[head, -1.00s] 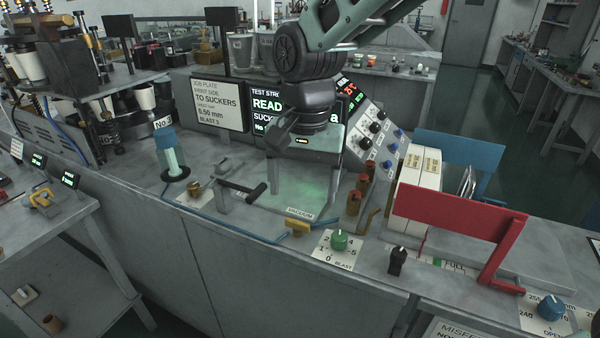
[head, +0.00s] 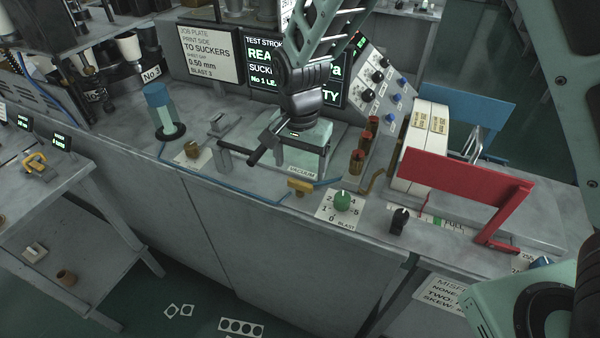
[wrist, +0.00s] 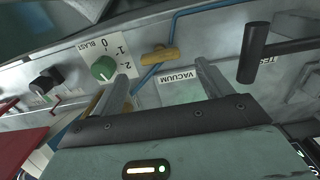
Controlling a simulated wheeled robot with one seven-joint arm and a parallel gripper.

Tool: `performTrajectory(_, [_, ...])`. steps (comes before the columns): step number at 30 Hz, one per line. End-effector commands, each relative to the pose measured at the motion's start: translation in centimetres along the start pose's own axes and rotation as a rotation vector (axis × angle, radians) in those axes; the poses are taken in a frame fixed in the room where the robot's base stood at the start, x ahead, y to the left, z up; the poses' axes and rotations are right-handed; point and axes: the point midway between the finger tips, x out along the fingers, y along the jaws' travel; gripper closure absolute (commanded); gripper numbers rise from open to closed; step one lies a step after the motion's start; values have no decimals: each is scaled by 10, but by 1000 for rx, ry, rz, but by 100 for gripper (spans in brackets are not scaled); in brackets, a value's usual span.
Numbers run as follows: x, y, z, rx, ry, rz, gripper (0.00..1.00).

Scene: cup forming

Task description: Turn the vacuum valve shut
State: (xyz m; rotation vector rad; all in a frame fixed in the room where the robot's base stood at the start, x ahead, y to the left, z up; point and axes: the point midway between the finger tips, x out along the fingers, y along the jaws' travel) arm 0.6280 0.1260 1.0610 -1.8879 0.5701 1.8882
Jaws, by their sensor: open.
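The vacuum valve has a brass-yellow handle (head: 299,187) on the front edge of the bench, beside the VACUUM label (head: 302,171) and on a blue hose line. In the wrist view the handle (wrist: 163,55) lies crosswise just beyond the fingertips, between their two lines. My gripper (head: 300,168) hangs over the bench just behind the valve. Its two grey fingers (wrist: 160,78) are apart with nothing between them. They do not appear to touch the handle; the exact gap cannot be told.
A black-handled lever (head: 262,148) stands close left of my gripper. A green BLAST knob (head: 342,201) and a black knob (head: 399,221) sit to the right. Brown-topped cylinders (head: 358,160) and a red guard (head: 465,182) stand further right. The floor in front is mostly open.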

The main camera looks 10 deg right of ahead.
Motion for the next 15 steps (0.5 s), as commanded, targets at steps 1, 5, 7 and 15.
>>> performTrajectory(1, [9, 1, 0, 0, -2, 5, 22])
performTrajectory(5, [29, 1, 0, 0, -2, 3, 22])
performTrajectory(7, [37, 0, 0, 1, -1, 1, 22])
performTrajectory(15, [49, 0, 0, -1, 0, -1, 22])
